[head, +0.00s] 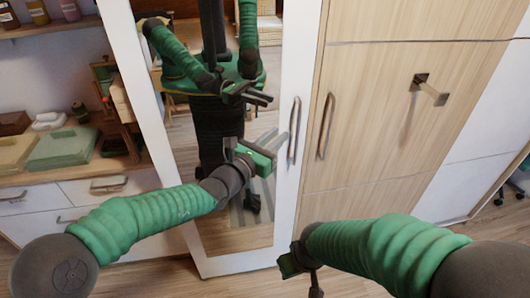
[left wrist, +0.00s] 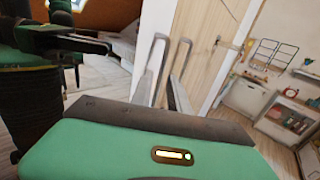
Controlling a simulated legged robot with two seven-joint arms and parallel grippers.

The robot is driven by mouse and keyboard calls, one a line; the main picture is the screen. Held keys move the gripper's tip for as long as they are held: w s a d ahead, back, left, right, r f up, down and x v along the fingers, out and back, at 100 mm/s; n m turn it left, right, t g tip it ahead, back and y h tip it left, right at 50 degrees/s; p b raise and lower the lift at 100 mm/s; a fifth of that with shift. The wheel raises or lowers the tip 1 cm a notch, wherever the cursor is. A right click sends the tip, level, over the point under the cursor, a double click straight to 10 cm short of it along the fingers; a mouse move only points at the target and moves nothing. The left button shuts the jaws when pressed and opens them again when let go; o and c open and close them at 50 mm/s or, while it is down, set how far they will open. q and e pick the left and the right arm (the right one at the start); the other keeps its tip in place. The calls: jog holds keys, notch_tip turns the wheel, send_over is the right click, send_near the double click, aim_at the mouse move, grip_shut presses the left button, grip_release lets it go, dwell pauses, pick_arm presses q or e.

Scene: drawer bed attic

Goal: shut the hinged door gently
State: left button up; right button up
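A tall white-framed door with a mirror panel (head: 222,238) stands in the middle of the head view. Its upright metal handle (head: 294,130) is on the right side of the frame. My left gripper (head: 281,148) is in front of the mirror, just left of and below that handle. In the left wrist view its fingers (left wrist: 162,92) are apart, with a handle (left wrist: 155,62) beyond them; contact cannot be told. My right gripper (head: 301,268) is low in front of the cabinet, partly hidden by its arm; its finger opening is unclear. Whether the door stands ajar is unclear.
A wooden cabinet door (head: 385,110) with its own upright handle (head: 326,125) is right of the mirror door. A peg-like metal fixture (head: 430,90) sticks out from it. Drawers (head: 105,188) and a shelf with boxes (head: 62,148) are at the left. The mirror reflects my body.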

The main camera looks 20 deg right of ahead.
pick_arm(q)
jog(key=v, duration=0.5)
jog(key=shift+s+f, duration=0.15)
jog(key=shift+s, duration=0.25)
jog(key=shift+a, duration=0.15)
